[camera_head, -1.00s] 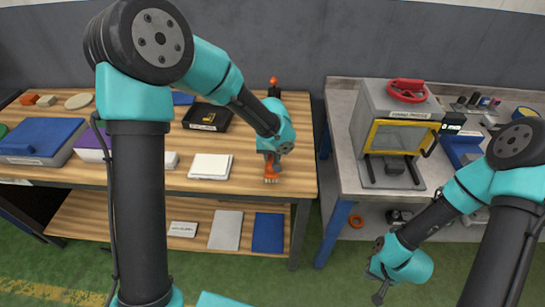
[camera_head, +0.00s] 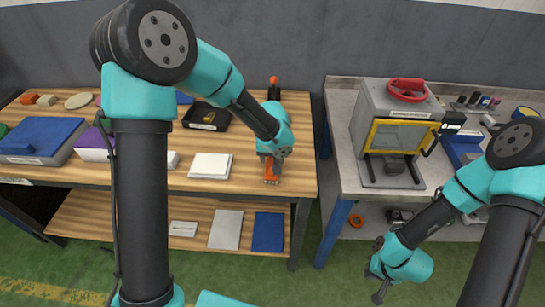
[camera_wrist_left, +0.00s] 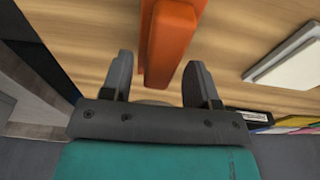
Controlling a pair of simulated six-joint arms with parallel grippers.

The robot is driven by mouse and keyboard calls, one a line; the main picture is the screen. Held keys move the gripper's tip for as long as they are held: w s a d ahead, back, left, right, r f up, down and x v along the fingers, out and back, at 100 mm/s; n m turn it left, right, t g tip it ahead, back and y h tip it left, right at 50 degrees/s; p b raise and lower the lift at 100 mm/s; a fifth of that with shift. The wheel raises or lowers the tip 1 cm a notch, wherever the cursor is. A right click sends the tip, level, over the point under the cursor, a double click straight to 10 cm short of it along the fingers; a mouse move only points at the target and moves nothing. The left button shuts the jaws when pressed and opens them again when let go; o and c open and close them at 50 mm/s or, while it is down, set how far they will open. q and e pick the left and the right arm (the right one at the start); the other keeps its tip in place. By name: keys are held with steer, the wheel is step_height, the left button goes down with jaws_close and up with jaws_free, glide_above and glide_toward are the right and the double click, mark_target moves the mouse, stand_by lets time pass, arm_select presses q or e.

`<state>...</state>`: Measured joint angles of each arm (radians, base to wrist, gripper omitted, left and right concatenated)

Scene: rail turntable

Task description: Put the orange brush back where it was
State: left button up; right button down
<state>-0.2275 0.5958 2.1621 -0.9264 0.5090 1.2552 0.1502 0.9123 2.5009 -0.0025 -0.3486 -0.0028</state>
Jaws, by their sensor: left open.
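The orange brush (camera_head: 271,170) is at the right end of the wooden bench, at the tip of my left arm. In the left wrist view the orange brush (camera_wrist_left: 168,40) runs between and beyond my left gripper's fingers. My left gripper (camera_wrist_left: 160,78) is open, with one dark finger on each side of the brush and gaps showing; the left gripper also shows in the head view (camera_head: 272,158), partly hiding the brush. My right gripper (camera_head: 379,291) hangs in front of the grey table at the right, over the green floor; its jaws are too small to judge.
A white pad (camera_head: 210,166) lies left of the brush on the wooden bench (camera_head: 235,145). A black tray (camera_head: 206,117) is behind it. A gap separates the two tables.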

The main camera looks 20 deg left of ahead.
mark_target(272, 162)
arm_select(q)
step_height(272, 162, up, 12)
steer(key=s, duration=0.1)
steer(key=shift+s+d, duration=0.2)
steer(key=shift+s, duration=0.2)
stand_by(0.6)
